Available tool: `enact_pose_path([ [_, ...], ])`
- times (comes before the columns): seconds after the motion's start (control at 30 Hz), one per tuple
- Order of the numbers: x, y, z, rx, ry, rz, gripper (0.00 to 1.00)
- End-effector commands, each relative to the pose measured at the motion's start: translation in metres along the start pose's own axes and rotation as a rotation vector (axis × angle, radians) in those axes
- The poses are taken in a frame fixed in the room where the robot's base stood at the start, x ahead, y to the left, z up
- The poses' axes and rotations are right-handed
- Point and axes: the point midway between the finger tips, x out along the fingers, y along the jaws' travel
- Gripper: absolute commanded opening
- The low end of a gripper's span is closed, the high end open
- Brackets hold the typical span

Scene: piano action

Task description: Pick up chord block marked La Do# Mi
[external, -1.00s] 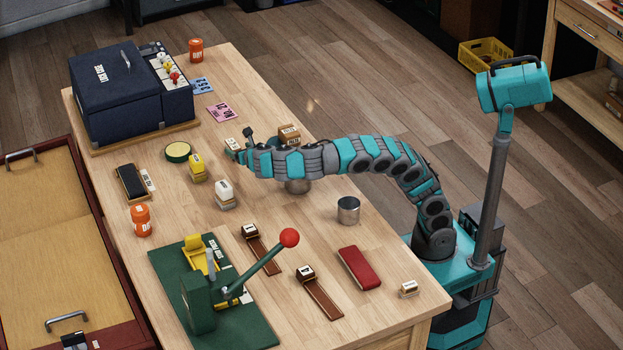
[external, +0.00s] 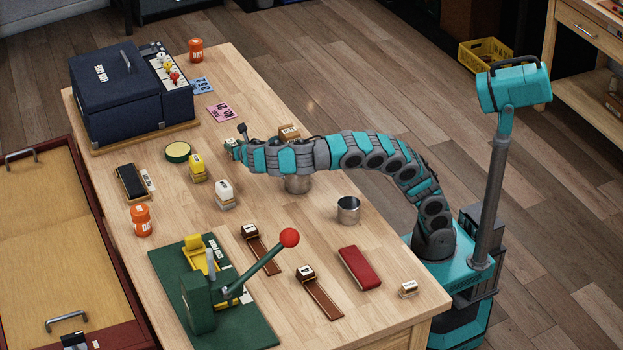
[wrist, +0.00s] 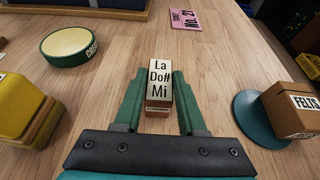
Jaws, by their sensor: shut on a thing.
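The chord block marked La Do# Mi (wrist: 159,82) shows in the wrist view, its cream label facing the camera and a brown part below it. My gripper (wrist: 159,98) is shut on it, with one green finger along each side. In the external view my gripper (external: 235,147) is at the far middle of the table. The block is small there and partly hidden by the fingers. I cannot tell whether it touches the table.
A round green-rimmed tin (wrist: 70,46) and a yellow block (wrist: 26,108) are to the left. A pink ticket (wrist: 185,20) lies beyond. The wood between is clear.

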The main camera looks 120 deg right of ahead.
Motion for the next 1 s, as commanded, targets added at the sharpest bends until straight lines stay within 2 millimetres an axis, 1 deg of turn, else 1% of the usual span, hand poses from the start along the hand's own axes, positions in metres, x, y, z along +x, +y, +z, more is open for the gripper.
enact_pose_path([
  [0.03, 0.0, 0.0, 0.0, 0.0, 0.0, 0.0, 0.27],
  [0.27, 0.0, 0.0, 0.0, 0.0, 0.0, 0.0, 0.01],
  [0.6, 0.0, 0.0, 0.0, 0.0, 0.0, 0.0, 0.0],
  [0.73, -0.001, 0.0, 0.003, 0.001, 0.0, 0.0, 0.0],
  [0.87, -0.006, 0.0, 0.014, 0.003, -0.001, 0.001, 0.0],
  [1.0, -0.015, 0.001, 0.035, 0.004, -0.001, 0.002, 0.0],
])
